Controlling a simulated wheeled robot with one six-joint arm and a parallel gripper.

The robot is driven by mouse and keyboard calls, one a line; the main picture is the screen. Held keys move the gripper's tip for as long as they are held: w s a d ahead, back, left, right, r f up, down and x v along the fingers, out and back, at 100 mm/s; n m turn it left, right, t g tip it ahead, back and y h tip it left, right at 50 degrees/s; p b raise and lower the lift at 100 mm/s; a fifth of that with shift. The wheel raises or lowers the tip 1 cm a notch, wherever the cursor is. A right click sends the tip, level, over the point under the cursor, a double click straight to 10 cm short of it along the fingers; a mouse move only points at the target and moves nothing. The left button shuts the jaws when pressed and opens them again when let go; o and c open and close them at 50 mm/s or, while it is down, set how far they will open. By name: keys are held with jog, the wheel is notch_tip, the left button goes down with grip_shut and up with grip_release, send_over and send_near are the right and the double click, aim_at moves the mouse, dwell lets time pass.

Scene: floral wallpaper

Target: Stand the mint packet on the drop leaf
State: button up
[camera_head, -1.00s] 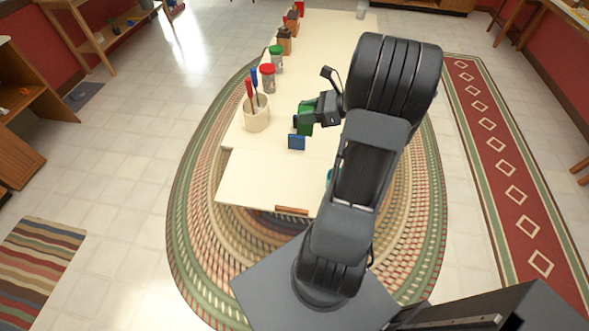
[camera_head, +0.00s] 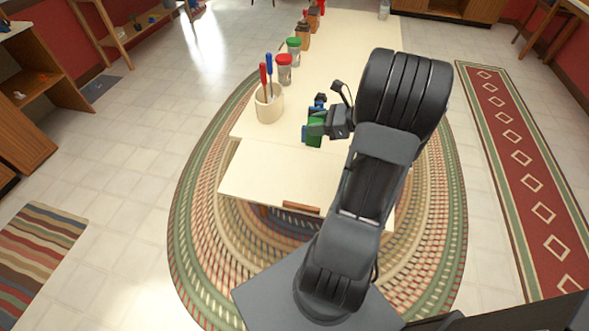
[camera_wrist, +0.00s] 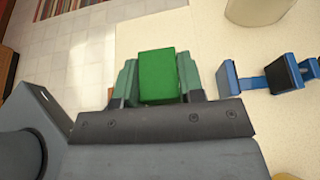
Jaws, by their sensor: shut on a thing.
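The green mint packet (camera_head: 314,139) is between the fingers of my gripper (camera_head: 316,130). In the wrist view my gripper (camera_wrist: 158,82) is shut on the green packet (camera_wrist: 158,76), with one greenish finger pad on each side. The packet appears to be above the tabletop; its exact height is unclear. The drop leaf (camera_head: 270,178) is the pale near section of the table, with a bare top. It lies nearer than my gripper. My arm hides its right part.
A blue stand (camera_wrist: 252,84) with a dark part is right beside my gripper in the wrist view. A cream crock (camera_head: 268,106) with red- and blue-handled tools stands left. Jars with red (camera_head: 284,70) and green lids and several brown items line the table's left edge.

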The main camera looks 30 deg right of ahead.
jog(key=w+a+f, duration=0.2)
jog(key=a+f, duration=0.1)
jog(key=f, duration=0.1)
jog(key=w+a+f, duration=0.2)
jog(key=a+f, duration=0.1)
jog(key=a, duration=0.1)
jog(key=w+a+f, duration=0.2)
jog(key=a+f, duration=0.2)
jog(key=shift+w+a+f, duration=0.15)
jog(key=shift+w+f, duration=0.1)
jog(key=shift+f, duration=0.5)
jog(key=shift+f+b, duration=0.15)
jog(key=shift+b, duration=0.15)
jog(key=o, duration=0.9)
